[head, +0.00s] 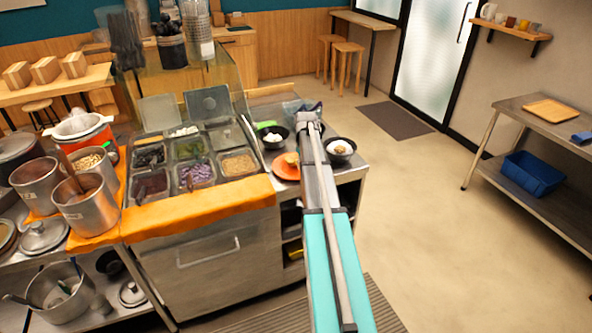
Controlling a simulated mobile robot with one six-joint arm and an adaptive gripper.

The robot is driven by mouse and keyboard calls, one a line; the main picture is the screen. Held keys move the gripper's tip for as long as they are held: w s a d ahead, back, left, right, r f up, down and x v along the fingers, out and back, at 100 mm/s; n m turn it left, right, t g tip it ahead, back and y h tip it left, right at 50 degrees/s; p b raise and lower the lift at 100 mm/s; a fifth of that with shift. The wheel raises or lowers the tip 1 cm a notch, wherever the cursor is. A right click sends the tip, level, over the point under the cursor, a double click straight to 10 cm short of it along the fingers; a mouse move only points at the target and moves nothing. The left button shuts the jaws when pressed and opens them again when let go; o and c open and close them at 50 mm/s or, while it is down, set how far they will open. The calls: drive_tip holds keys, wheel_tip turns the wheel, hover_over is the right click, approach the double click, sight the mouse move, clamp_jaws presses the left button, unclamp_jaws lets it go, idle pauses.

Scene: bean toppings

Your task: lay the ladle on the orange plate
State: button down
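The orange plate (280,173) lies on the counter right of the topping bins, just left of my arm. A small orange-brown item (292,159) sits on it, too small to identify. My gripper (303,112) is at the far end of my teal and grey arm, beyond the plate near the back of the counter. Its fingers are too small and dark to read, and I cannot tell if it holds anything. No ladle is clear near the plate. A brown handle (68,168) leans out of a steel pot at left; its lower end is hidden.
A black bowl with white contents (272,137) stands behind the plate. Another black bowl (341,158) with white contents and a brown topping is right of my arm. Topping bins (197,174) and steel pots (90,211) fill the left.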

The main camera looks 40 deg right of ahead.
drive_tip(key=shift+c, duration=1.9)
unclamp_jaws()
drive_tip(key=shift+r, duration=0.15)
wheel_tip(320, 180, up, 9)
drive_tip(key=p, duration=0.9)
drive_tip(key=shift+r, duration=0.15)
drive_tip(key=s+d+p, duration=0.1)
drive_tip(key=s+d, duration=0.3)
drive_tip(key=d, duration=0.4)
drive_tip(key=s+d+r+p, duration=0.1)
drive_tip(key=s+d, duration=0.3)
drive_tip(key=d, duration=0.5)
drive_tip(key=shift+r+g, duration=0.25)
drive_tip(key=shift+g, duration=0.05)
drive_tip(key=shift+s+a, duration=0.1)
